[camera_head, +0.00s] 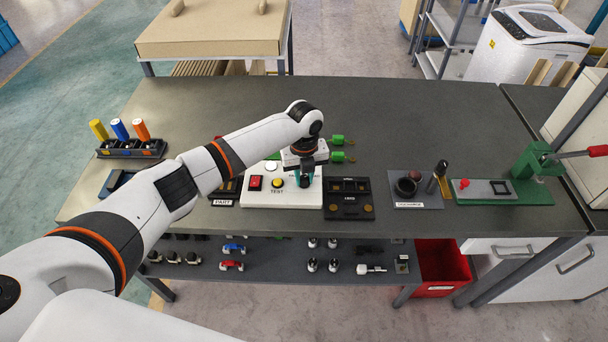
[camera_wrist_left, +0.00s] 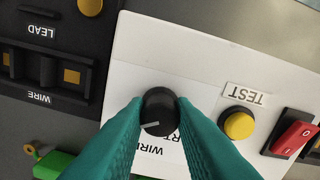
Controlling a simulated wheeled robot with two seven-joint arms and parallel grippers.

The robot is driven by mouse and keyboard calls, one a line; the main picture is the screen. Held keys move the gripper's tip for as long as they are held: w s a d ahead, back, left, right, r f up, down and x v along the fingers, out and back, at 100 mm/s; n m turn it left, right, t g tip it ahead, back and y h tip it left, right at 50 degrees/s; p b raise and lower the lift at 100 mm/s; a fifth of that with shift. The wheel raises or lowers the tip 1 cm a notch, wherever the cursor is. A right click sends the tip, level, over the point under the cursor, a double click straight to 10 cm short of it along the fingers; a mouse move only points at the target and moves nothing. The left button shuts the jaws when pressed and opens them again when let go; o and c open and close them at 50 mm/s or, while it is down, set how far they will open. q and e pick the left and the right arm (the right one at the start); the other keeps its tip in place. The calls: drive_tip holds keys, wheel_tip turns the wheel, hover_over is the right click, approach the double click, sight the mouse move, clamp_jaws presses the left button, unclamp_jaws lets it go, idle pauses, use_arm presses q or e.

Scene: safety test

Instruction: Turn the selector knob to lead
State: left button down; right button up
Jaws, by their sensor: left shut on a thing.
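The selector knob (camera_wrist_left: 159,110) is round and black with a white pointer line, on the white test panel (camera_wrist_left: 200,60). In the left wrist view its pointer line lies toward the lower left. Partly covered printed labels, one starting "WIR", show below the knob; I see no "lead" label on the panel. My left gripper (camera_wrist_left: 160,115), with teal fingers, is shut on the knob, one finger on each side. In the head view my left gripper (camera_head: 304,178) reaches down onto the panel (camera_head: 285,197) and hides most of the knob. My right gripper is not in view.
A yellow button (camera_head: 278,183) and a red rocker switch (camera_head: 255,183) sit on the panel, left of the gripper. A black fixture (camera_head: 348,212) marked "LEAD" and "WIRE" adjoins it at right. Green clips (camera_head: 337,141) lie behind. The table's back right is clear.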

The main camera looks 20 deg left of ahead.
sight(304, 177)
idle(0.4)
use_arm(q)
drive_tip(key=c, duration=1.2)
unclamp_jaws()
wheel_tip(304, 177, up, 12)
drive_tip(key=b, duration=0.2)
